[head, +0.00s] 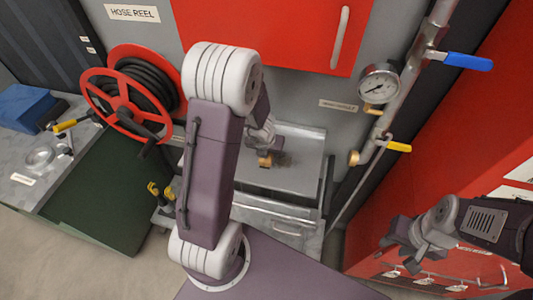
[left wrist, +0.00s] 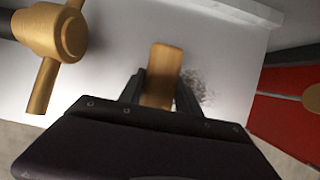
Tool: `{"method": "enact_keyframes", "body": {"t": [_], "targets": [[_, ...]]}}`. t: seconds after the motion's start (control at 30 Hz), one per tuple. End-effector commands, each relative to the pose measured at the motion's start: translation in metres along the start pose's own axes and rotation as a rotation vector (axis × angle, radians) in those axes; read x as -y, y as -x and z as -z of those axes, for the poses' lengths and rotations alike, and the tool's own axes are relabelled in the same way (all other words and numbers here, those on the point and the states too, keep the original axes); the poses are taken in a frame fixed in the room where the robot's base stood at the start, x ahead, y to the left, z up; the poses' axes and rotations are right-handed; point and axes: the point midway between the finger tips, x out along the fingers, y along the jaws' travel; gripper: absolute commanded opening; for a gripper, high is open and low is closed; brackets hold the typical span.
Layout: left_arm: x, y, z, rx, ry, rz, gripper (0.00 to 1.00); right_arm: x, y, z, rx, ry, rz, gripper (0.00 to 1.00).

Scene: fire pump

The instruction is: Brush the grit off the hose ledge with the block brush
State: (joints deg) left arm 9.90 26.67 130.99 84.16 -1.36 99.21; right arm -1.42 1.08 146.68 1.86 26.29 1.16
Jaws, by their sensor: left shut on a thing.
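The hose ledge (head: 298,181) is a pale grey metal shelf below the red cabinet. My left gripper (head: 264,153) is low over it, partly hidden behind my own forearm. In the left wrist view its fingers are shut on the block brush (left wrist: 164,72), whose tan wooden block shows between them. The bristles are hidden. A dark speckled patch of grit (left wrist: 197,87) lies on the ledge just right of the brush; it also shows in the head view (head: 283,158). My right gripper (head: 404,240) is at the lower right, away from the ledge; its jaw opening is unclear.
A brass fitting (left wrist: 60,35) stands left of the brush in the wrist view. A pipe with a gauge (head: 379,84) and a blue-handled valve (head: 468,61) rises right of the ledge. A red hose reel (head: 128,118) is to the left. The red cabinet (head: 270,30) hangs above.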

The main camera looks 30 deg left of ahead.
Motion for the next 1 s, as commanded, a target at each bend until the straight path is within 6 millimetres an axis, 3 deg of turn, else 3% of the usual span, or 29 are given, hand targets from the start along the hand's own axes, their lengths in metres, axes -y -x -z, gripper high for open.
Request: {"method": "enact_keyframes", "body": {"t": [0.33, 0.63, 1.0], "targets": [[0.000, -0.005, -0.013, -0.002, 0.000, 0.000, 0.07, 0.000, 0.011, 0.001, 0.000, 0.000, 0.000, 0.36], [0.000, -0.012, -0.040, -0.003, 0.000, 0.000, 0.07, 0.001, 0.039, 0.004, 0.000, 0.000, 0.000, 0.36], [0.008, -0.017, -0.043, -0.001, -0.001, 0.000, 0.07, 0.001, 0.039, 0.004, 0.000, 0.000, 0.000, 0.36]]}}
